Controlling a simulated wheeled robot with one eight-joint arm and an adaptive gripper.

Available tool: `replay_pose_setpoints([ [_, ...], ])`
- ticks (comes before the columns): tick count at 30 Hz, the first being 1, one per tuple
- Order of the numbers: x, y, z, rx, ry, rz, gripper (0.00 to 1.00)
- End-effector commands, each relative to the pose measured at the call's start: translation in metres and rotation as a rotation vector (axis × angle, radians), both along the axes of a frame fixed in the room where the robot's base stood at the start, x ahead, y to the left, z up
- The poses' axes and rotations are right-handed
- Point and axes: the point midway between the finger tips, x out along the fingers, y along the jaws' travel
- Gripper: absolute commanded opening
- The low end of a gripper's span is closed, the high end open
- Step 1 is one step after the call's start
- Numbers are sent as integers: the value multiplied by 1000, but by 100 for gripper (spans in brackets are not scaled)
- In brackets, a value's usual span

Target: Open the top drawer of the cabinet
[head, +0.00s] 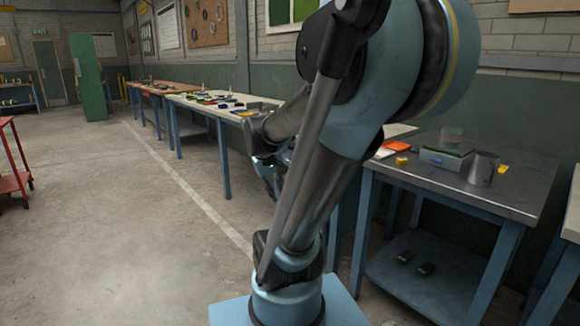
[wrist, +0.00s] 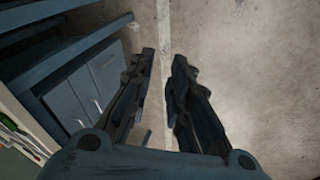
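A blue-grey cabinet (wrist: 72,104) is at the left of the wrist view, under a bench. Its front shows flat panels with small light handles, and they look shut. I cannot tell which panel is the top drawer. My gripper (wrist: 164,58) is open and empty, with its two dark fingers apart over the concrete floor. It is to the right of the cabinet front in the picture and does not appear to touch it. In the head view my arm fills the middle and hides much behind it; I cannot make out the cabinet there.
Long benches (head: 205,106) line the wall. A green locker (head: 88,77) stands far left, a red cart (head: 14,160) nearer. The floor (head: 120,230) at left is clear.

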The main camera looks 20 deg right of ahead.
Motion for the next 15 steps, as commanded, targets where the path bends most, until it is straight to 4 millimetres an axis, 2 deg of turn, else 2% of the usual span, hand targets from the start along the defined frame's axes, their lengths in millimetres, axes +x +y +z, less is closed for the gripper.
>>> replay_pose_setpoints([
  [1, 15, -5, 6, -25, -1, 4, 18],
  [6, 62, -21, 20, -118, -6, 15, 18],
  [15, 150, -48, 35, -282, -16, 32, 18],
])
